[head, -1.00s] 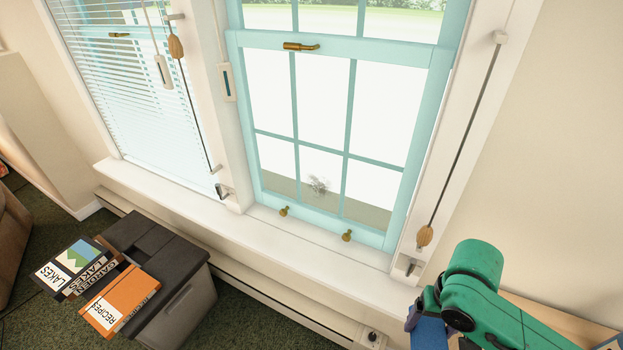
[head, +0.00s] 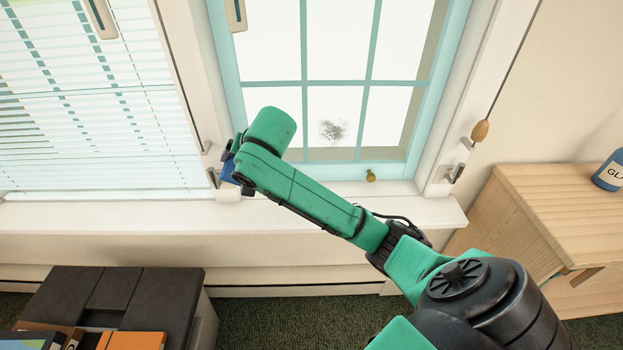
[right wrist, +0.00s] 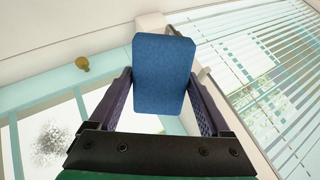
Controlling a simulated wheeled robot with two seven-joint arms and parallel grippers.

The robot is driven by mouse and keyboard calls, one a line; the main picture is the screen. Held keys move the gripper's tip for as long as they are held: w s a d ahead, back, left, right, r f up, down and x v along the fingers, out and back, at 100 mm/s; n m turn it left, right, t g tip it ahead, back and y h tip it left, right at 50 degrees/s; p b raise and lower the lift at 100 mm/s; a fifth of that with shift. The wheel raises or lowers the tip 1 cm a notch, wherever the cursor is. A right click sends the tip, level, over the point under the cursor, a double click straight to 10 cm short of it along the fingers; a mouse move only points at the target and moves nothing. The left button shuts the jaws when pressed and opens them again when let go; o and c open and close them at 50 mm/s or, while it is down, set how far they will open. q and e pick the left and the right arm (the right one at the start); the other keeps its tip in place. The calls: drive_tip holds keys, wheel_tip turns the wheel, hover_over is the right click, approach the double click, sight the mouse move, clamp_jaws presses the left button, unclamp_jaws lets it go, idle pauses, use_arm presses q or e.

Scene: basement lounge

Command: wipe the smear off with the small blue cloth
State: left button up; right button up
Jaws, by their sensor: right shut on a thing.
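The smear (head: 332,130) is a grey speckled patch on a lower pane of the right-hand window. In the right wrist view the smear (right wrist: 58,145) is at the lower left. My right gripper (right wrist: 160,78) is shut on the small blue cloth (right wrist: 163,72), which looks like a flat rounded pad between the fingers. In the head view the cloth (head: 228,172) is mostly hidden behind my right arm. The gripper is at the window's lower left corner by the post, left of the smear and apart from it. My left gripper is not in view.
A brass knob (head: 370,175) is on the bottom sash rail. A metal latch (head: 456,172) and a hanging cord pull (head: 481,130) are right of the window. A wooden cabinet (head: 555,205) with a blue bottle (head: 611,172) stands at right. A dark-lidded box (head: 125,285) with books is at lower left.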

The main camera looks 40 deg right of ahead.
drive_tip(key=d+f+m+t+h+b, duration=0.45)
drive_tip(key=d+b, duration=0.25)
drive_tip(key=d, duration=0.3)
drive_tip(key=m+t+h+b, duration=0.1)
drive_tip(key=m+h+b, duration=0.35)
drive_tip(key=h, duration=0.25)
approach(315, 138)
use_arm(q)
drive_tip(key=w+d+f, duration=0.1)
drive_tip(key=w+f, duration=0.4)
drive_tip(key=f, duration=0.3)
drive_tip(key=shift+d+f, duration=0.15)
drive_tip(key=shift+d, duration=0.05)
use_arm(e)
drive_tip(key=shift+n, duration=0.5)
drive_tip(key=shift+x, duration=2.4)
drive_tip(key=shift+f, duration=0.1)
use_arm(q)
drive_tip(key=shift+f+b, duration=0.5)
drive_tip(key=shift+b, duration=0.2)
use_arm(e)
drive_tip(key=shift+x, duration=0.9)
drive_tip(key=shift+d, duration=0.1)
